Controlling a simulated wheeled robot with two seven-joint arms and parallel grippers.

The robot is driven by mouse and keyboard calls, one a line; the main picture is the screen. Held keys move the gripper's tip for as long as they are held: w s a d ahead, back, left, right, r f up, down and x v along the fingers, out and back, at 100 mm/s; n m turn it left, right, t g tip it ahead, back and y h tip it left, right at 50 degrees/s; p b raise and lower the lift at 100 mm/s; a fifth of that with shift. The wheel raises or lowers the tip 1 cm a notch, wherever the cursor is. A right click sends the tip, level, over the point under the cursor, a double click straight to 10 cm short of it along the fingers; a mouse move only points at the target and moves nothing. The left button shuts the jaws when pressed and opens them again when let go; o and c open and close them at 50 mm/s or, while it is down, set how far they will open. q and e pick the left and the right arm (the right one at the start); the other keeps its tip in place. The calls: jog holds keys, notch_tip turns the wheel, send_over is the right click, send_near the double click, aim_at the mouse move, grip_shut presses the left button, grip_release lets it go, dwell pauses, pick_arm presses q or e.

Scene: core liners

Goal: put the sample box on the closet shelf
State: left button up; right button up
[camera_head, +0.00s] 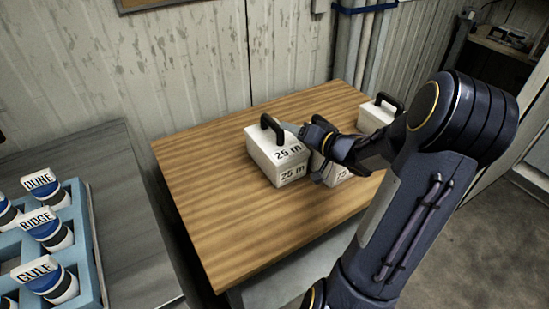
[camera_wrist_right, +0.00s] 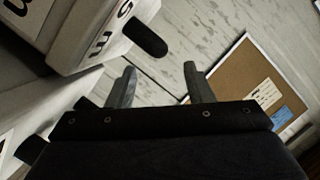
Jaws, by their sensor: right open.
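A white box marked "25 m" (camera_head: 273,167) with a black handle stands upright on the wooden table. A second white box (camera_head: 338,177) is mostly hidden behind my right gripper. A third white box (camera_head: 371,117) with a black handle stands farther right. The frames do not show which is the sample box. My right gripper (camera_head: 296,131) is open, beside the "25 m" box's handle. In the right wrist view, nothing lies between its fingers (camera_wrist_right: 159,82); a white box (camera_wrist_right: 92,38) with a black handle is left of them. My left gripper is out of view.
A dark recess with a shelf (camera_head: 503,46) holding an object is at the upper right, perhaps the closet. The wooden table (camera_head: 215,225) is clear at left and front. A blue rack (camera_head: 88,262) of labelled cups stands on a grey bench at left. A corrugated wall is behind.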

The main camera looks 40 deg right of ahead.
aim_at(276, 123)
jog(key=x, duration=0.7)
jog(key=shift+a+f+b, duration=0.2)
jog(key=shift+b, duration=0.1)
jog(key=shift+c, duration=0.5)
grip_shut()
dwell(0.4)
